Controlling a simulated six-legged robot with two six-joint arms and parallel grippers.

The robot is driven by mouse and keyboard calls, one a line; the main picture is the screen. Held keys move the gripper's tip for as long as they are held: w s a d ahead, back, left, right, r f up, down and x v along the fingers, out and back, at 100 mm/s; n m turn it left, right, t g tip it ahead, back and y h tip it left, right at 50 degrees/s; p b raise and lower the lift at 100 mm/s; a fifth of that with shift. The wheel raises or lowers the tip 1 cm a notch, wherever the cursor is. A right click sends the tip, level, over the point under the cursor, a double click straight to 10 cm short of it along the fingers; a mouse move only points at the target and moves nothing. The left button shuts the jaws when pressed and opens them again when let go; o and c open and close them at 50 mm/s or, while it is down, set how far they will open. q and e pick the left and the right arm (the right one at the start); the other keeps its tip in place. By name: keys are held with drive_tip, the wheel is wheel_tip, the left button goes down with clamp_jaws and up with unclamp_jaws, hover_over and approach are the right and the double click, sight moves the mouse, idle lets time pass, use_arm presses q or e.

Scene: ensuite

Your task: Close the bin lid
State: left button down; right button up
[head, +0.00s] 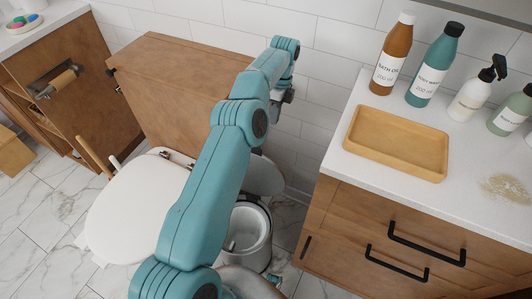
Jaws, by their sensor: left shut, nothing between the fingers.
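The bin (262,248) is a grey round metal bin on the floor between the toilet and the counter cabinet. Its top is open and a pale lining or inner bucket shows inside. The bin lid (268,178) is a grey disc standing raised at the back of the bin, partly hidden by my left arm. My left gripper (287,96) is beyond and above the lid, near the tiled wall, apart from the lid. It is shut and empty, and the arm hides part of it. My right gripper is not in view.
A white toilet lid (125,212) lies left of my arm, before a wooden cabinet (165,80). On the right, a counter (345,122) over black-handled drawers holds a wooden tray (395,143) and several bottles (432,65). A narrow gap separates bin and drawers.

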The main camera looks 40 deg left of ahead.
use_arm(q)
drive_tip(key=s+f+b, duration=0.1)
drive_tip(key=s+f, duration=0.1)
drive_tip(key=f, duration=0.1)
drive_tip(key=s+d+f+b, duration=0.1)
drive_tip(key=s+f, duration=0.1)
drive_tip(key=f, duration=0.2)
drive_tip(key=s+d+f, duration=0.1)
drive_tip(key=f, duration=0.2)
drive_tip(key=shift+s+f+b, duration=0.3)
drive_tip(key=shift+s+b, duration=0.1)
